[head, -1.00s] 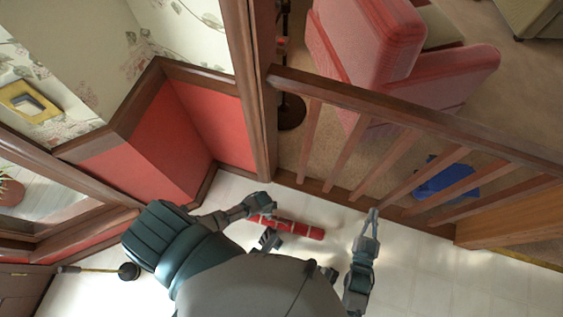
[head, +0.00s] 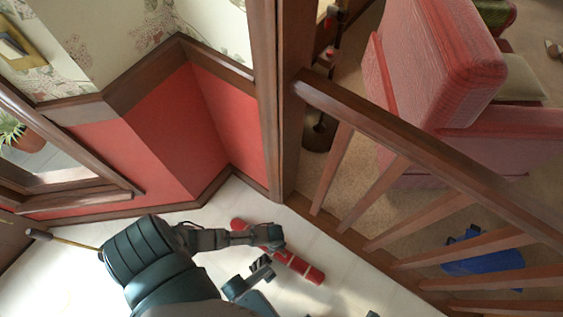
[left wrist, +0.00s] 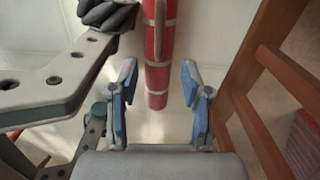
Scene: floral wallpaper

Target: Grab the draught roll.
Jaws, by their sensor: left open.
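The draught roll (head: 301,266) is a long red cylinder with pale bands, lying on the white floor beside the foot of the railing. In the left wrist view the roll (left wrist: 158,75) runs upward from near the middle, its near end between the lines of my fingers. My left gripper (left wrist: 159,66) is open, one blue-padded finger to each side of the roll, and holds nothing. In the head view an arm of mine passes over the roll's middle and hides part of it. Grey gripper parts of mine show just below the roll; their grip is unclear.
A brown wooden railing (head: 415,135) runs close along the right. Behind it are a pink armchair (head: 445,70) and a blue object (head: 485,258) on carpet. Red wall panels (head: 165,135) stand at upper left. White floor is open around the roll.

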